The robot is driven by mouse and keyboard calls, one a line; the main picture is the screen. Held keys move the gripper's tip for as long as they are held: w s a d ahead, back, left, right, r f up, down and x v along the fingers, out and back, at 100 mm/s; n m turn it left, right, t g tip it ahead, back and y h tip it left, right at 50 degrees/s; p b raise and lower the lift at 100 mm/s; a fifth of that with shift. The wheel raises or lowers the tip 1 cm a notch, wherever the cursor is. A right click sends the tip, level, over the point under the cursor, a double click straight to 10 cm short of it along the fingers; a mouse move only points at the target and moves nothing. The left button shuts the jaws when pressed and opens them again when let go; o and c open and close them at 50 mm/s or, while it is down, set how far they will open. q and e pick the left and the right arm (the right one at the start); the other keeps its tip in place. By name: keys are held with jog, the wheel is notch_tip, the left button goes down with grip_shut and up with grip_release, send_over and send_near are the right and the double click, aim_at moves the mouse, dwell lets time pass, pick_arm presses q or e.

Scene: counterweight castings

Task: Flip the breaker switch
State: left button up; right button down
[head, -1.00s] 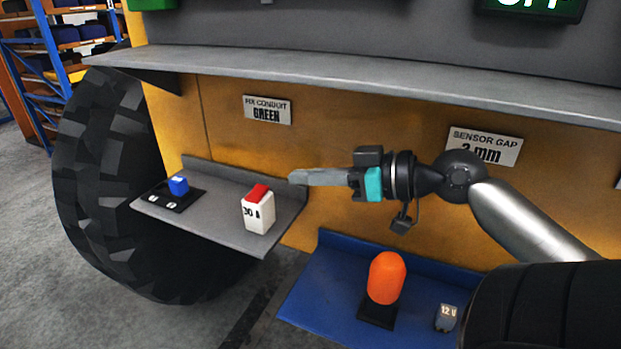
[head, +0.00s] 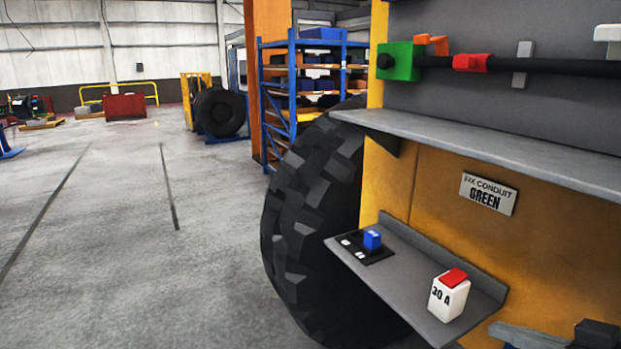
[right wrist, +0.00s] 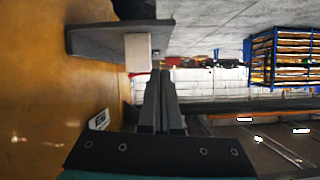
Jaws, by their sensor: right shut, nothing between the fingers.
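The breaker, a white block marked "30 A" with a red top (head: 449,295), stands upright at the right end of a small grey shelf (head: 408,293). A white block, likely the breaker, also shows in the right wrist view (right wrist: 138,52), just beyond the fingertips. My right gripper (head: 497,329) enters at the lower right of the head view, beside and right of the breaker. Its fingers (right wrist: 161,74) are together and empty in the right wrist view. A gap or contact with the block is hard to judge. My left gripper is not in view.
A blue switch (head: 372,240) on a black base sits at the shelf's left end. A long grey ledge (head: 480,150) runs above. A large black tire (head: 312,200) stands left of the shelf. Open floor (head: 110,230) lies at left.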

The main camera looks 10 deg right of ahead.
jog(key=s+a+f+g+h, duration=0.1)
jog(key=s+a+f+g, duration=0.15)
jog(key=f, duration=0.55)
jog(key=s+a+f+g+h, duration=0.15)
jog(key=s+a+f, duration=0.25)
jog(key=f, duration=0.4)
jog(key=s+a+f+m+g+h, duration=0.1)
jog(key=s+a+f+g+h, duration=0.1)
jog(key=s+a+f+g, duration=0.55)
notch_tip(320, 180, down, 32)
jog(key=s+a+r+t+b, duration=0.1)
jog(key=t+b, duration=0.1)
jog(key=b, duration=0.9)
jog(key=s+d+f+g+b, duration=0.1)
jog(key=s+f+b, duration=0.3)
jog(key=s+f, duration=0.3)
jog(key=s+d+f+b, duration=0.1)
jog(key=s+f+b, duration=0.3)
jog(key=s+f, duration=0.4)
notch_tip(320, 180, down, 8)
jog(key=shift+d+r+g+h+b, duration=0.2)
jog(key=shift+d+g+h+b, duration=0.1)
jog(key=shift+g+h+b, duration=0.05)
